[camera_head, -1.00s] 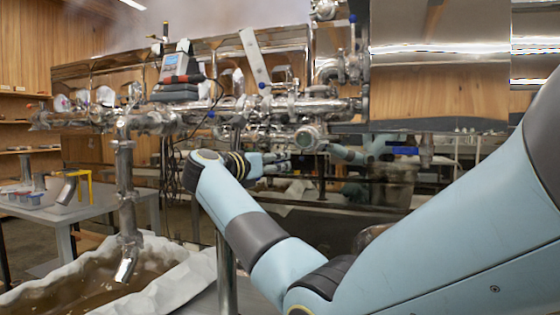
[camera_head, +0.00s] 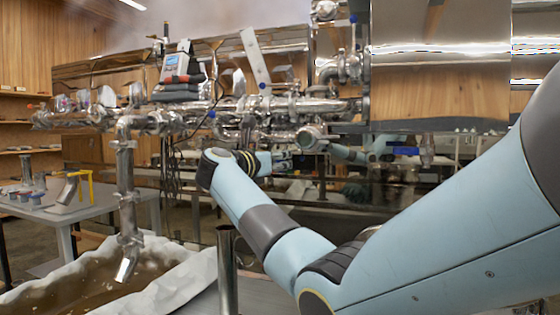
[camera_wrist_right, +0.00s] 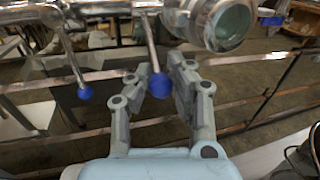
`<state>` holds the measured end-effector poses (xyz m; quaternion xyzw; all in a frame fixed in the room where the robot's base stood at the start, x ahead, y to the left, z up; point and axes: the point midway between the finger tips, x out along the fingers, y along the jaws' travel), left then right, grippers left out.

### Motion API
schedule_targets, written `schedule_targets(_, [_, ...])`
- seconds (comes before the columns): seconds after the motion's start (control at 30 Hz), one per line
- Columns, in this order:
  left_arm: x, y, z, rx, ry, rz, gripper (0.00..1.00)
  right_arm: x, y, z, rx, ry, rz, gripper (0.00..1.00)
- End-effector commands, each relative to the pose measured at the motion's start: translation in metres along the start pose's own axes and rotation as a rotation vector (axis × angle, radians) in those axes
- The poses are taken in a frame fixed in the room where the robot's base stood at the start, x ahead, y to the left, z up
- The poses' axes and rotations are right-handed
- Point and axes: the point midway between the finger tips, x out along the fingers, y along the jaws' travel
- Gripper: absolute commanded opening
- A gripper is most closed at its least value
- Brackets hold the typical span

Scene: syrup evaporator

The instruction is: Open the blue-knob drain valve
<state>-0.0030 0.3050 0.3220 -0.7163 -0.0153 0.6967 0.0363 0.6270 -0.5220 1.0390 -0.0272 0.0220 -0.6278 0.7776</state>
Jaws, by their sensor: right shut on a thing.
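In the right wrist view, a metal lever hangs from the pipework and ends in a blue knob (camera_wrist_right: 159,85). The knob sits between the two fingers of my right gripper (camera_wrist_right: 162,72), which is shut on it. A second lever with a blue knob (camera_wrist_right: 85,92) hangs to the left, outside the fingers. In the head view my right gripper (camera_head: 282,161) is small and low at the front of the steel pipework (camera_head: 250,112); my wrist partly covers it, and I cannot make out the held knob there. My left gripper is not in view.
A round sight glass (camera_wrist_right: 228,24) is close to the right of my fingers. A vertical spout pipe (camera_head: 126,190) hangs over a white-lined trough (camera_head: 190,270) of brown liquid. An upright steel post (camera_head: 227,265) stands left of my forearm. A grey table (camera_head: 95,205) is at the left.

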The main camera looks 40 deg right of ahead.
Motion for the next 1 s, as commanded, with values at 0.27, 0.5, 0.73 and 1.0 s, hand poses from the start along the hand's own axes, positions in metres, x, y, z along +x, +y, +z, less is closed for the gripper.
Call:
schedule_targets(0.27, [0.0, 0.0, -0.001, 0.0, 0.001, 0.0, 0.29, 0.0, 0.0, 0.0, 0.002, 0.001, -0.001, 0.0])
schedule_targets(0.5, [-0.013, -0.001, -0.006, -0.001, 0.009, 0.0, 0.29, -0.003, -0.001, 0.008, -0.006, 0.04, 0.003, 0.0])
schedule_targets(0.73, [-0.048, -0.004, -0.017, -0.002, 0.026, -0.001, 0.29, -0.008, -0.004, 0.026, -0.038, 0.166, 0.012, 0.0])
schedule_targets(1.0, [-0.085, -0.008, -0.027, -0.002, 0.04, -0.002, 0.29, -0.012, -0.006, 0.043, -0.09, 0.347, 0.023, 0.0])
